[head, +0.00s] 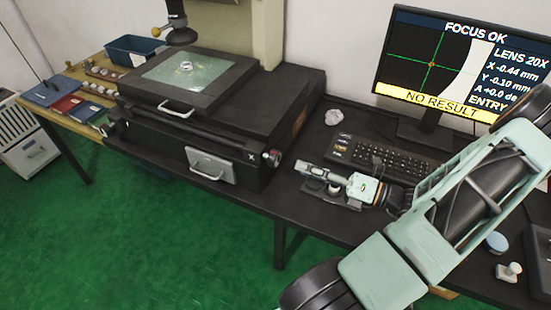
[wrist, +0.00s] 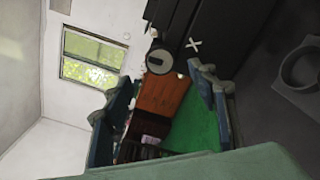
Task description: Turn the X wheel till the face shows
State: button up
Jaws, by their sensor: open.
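The X wheel (head: 271,157) is a dark round knob on the right side of the black measuring machine (head: 225,150), beside a white X mark. It also shows in the wrist view, where the wheel (wrist: 160,62) lies beyond and between my fingertips. My gripper (head: 308,174) is open and empty, right of the wheel and apart from it. A small metal ring (head: 186,66) lies on the glass stage (head: 210,76). The monitor (head: 383,62) reads FOCUS OK, LENS 20X, X -0.44 mm, Y -0.10 mm and NO RESULT. A pale curved band lies right of its green cross.
A black keyboard (head: 415,168) lies behind my gripper. A crumpled pale lump (head: 334,117) is near the machine. A dark fixture (head: 345,200) sits beneath my gripper. A blue bin (head: 133,50) and books stand at the left. Green floor is open in front.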

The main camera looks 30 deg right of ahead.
aim_at(277, 159)
jog(key=x, duration=0.9)
jog(key=shift+w+a, duration=0.1)
jog(key=shift+a, duration=0.05)
jog(key=shift+c, duration=0.3)
jog(key=c, duration=1.1)
jog(key=shift+n, duration=0.4)
